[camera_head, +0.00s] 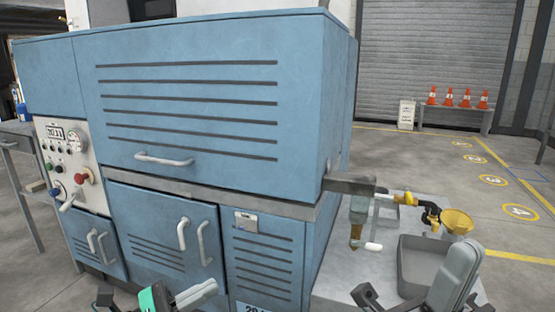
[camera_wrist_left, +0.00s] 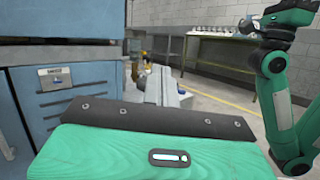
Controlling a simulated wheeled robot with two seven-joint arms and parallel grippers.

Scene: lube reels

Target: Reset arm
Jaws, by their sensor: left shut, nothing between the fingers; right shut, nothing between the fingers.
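My left gripper (camera_head: 105,298) is at the bottom edge of the head view, mostly cut off, in front of the blue cabinet. It is shut and empty. My right gripper (camera_head: 369,296) is at the bottom edge on the right, also partly cut off, near the grey side table. It is shut and empty too. Neither gripper is seen touching anything.
A large blue cabinet (camera_head: 200,100) with white handles and a control panel (camera_head: 62,150) fills the left. Open floor lies behind, with orange cones (camera_head: 448,98) on a bench.

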